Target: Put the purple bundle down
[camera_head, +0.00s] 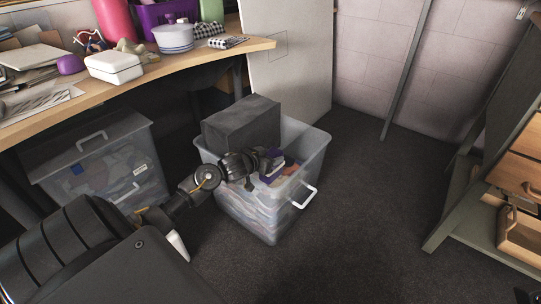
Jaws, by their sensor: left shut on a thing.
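My left gripper (266,163) reaches from the lower left to the open clear plastic bin (250,217) on the floor. It is shut on the purple bundle (273,153), over the bin's opening. Only a small part of the bundle shows, as the gripper hides the rest. Folded cloths lie in the bin below it. I cannot tell whether the bundle touches them. My right gripper cannot be made out.
A dark grey box (241,125) sits at the bin's back left, close to my left gripper. A wooden desk (185,66) with sewing things stands behind. Another clear bin (95,165) is under it. Wooden drawers (519,174) stand at right. The floor between is clear.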

